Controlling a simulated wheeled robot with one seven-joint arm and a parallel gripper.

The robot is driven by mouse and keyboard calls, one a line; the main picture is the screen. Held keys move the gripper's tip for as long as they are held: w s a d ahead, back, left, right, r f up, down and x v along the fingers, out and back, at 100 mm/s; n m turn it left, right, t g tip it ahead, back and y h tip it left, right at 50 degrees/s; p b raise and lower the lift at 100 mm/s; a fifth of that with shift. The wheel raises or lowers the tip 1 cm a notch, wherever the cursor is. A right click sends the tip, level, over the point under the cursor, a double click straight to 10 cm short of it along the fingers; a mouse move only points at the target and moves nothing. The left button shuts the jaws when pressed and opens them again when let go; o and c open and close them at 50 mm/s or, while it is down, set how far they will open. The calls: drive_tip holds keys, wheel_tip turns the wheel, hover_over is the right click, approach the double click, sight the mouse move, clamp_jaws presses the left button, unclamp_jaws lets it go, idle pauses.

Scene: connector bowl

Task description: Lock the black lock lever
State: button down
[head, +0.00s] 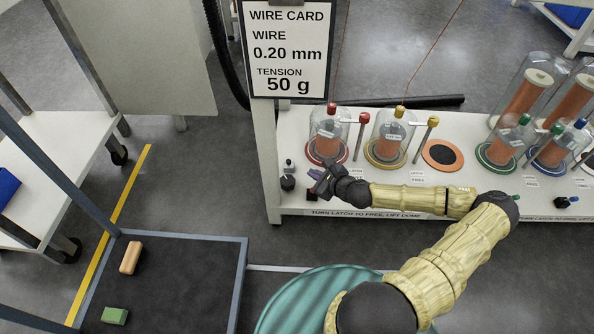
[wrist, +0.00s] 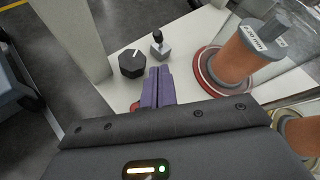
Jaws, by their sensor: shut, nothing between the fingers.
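A small lever with a black knob on a grey base (wrist: 158,45) stands upright on the white bench. It also shows in the head view (head: 289,166), near the bench's left end. A black many-sided dial with a white mark (wrist: 132,64) sits beside it; in the head view the dial (head: 288,183) is just in front of the lever. I cannot tell for certain which is the lock lever. My gripper (head: 317,175) is shut and empty, its purple fingers (wrist: 157,75) pointing toward both and apart from them. A red part (wrist: 137,105) is partly hidden behind the fingers.
A clear dome over a copper spool on a red base (head: 325,150) stands close right of my gripper. A yellow-based domed spool (head: 388,147) stands beyond it. The wire card (head: 288,50) rises on a post behind. The bench's left edge is near the dial.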

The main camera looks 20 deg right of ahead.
drive_tip(key=shift+w+a+f+b, duration=0.2)
drive_tip(key=shift+w+f+b, duration=0.15)
drive_tip(key=shift+w+b, duration=0.1)
drive_tip(key=b, duration=0.5)
approach(291, 164)
drive_tip(key=x, duration=0.3)
drive_tip(key=shift+w+a+f, duration=0.25)
drive_tip(key=shift+a, duration=0.1)
drive_tip(key=shift+w+a+f, duration=0.2)
drive_tip(key=shift+w+a, duration=0.05)
drive_tip(key=shift+w, duration=0.4)
drive_tip(key=shift+w+d+r, duration=0.1)
